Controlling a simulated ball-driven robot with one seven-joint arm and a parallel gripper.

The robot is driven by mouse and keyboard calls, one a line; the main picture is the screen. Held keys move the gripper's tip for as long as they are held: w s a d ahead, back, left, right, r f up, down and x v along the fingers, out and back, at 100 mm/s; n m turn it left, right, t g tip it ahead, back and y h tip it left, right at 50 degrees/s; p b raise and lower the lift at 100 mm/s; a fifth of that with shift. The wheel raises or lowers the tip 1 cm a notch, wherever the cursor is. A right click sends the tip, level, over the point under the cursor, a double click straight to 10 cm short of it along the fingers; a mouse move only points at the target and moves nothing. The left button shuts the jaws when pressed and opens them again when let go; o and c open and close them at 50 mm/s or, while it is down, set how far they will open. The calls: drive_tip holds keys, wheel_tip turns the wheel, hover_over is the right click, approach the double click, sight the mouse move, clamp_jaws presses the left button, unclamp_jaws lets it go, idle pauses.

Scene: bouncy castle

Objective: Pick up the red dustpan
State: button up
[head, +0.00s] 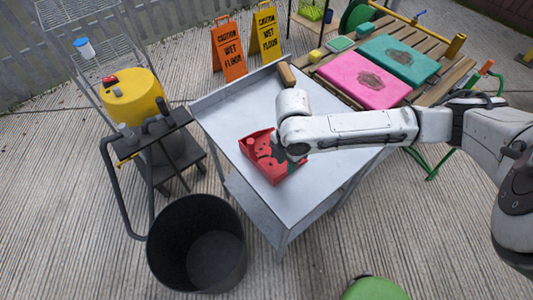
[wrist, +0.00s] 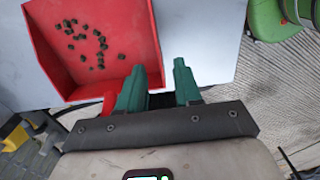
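The red dustpan (head: 263,162) lies on the grey metal table near its front left part, under the end of my arm. In the wrist view the dustpan's pan (wrist: 120,30) fills the upper left, with several small dark bits in it. A red part (wrist: 108,104) at its near edge, perhaps the handle, shows beside the left finger and is partly hidden by it.
The metal table (head: 230,112) is mostly clear, with a brown block (head: 286,75) at its back edge. A black bin (head: 180,265) stands in front left, a yellow-topped vacuum (head: 135,97) behind it. A slatted bench (head: 450,80) with pink and teal pads stands back right.

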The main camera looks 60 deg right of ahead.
drive_tip(key=shift+d+f, duration=0.2)
drive_tip(key=shift+f, duration=2.75)
drive_tip(key=shift+c, duration=0.3)
clamp_jaws()
